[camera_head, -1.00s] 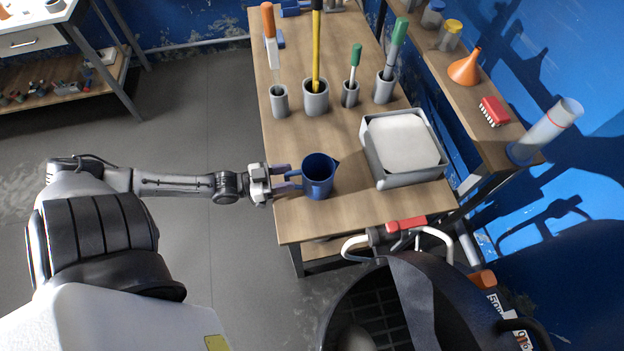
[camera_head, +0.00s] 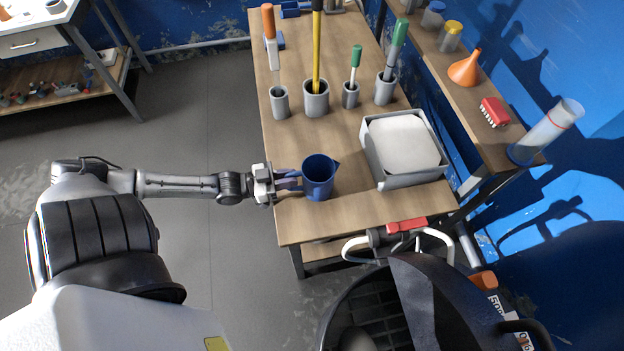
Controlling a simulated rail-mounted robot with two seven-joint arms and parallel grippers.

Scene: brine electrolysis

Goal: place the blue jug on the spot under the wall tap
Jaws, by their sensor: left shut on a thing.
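The blue jug (camera_head: 319,178) stands upright on the near part of the wooden table (camera_head: 300,222), close to its left edge. Its open mouth faces up and its spout points right. My left gripper (camera_head: 290,180) reaches in from the left at the jug's side. Its fingers are shut on the jug at its left, handle side; the handle is mostly hidden by them. The jug appears to rest on the tabletop. I cannot make out the wall tap or the spot under it for certain. My right gripper is not in view.
A grey tray with a white top (camera_head: 402,145) stands right of the jug. Several grey cups (camera_head: 316,98) holding tools stand behind it. A dark open bin (camera_head: 350,300) and a red-handled white pipe fitting (camera_head: 406,225) are at the table's near edge. A shelf (camera_head: 470,100) runs along the right.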

